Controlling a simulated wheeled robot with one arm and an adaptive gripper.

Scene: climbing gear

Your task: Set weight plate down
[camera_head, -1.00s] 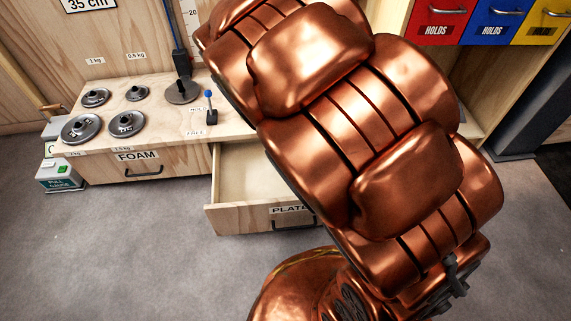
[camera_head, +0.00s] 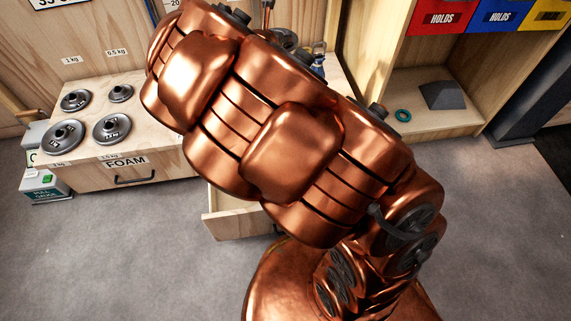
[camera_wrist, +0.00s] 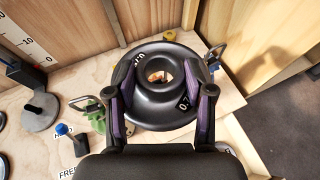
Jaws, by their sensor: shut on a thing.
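In the wrist view, my gripper (camera_wrist: 160,76) is shut on a dark round weight plate (camera_wrist: 155,112) with a central hole. Purple-padded fingers press its left and right sides. The plate is over the pale wooden bench top (camera_wrist: 35,150); I cannot tell if it touches the surface. In the head view, my copper arm hides the gripper and much of the bench. Several other dark plates (camera_head: 63,136) lie on the bench's left part, beside small weight labels.
A green object (camera_wrist: 93,112) and a metal carabiner (camera_wrist: 214,54) are close beside the held plate. A blue-knobbed lever (camera_wrist: 70,138) stands left. A drawer (camera_head: 235,225) is open below the bench. A shelf at right holds a grey wedge (camera_head: 441,95) and teal ring (camera_head: 403,115).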

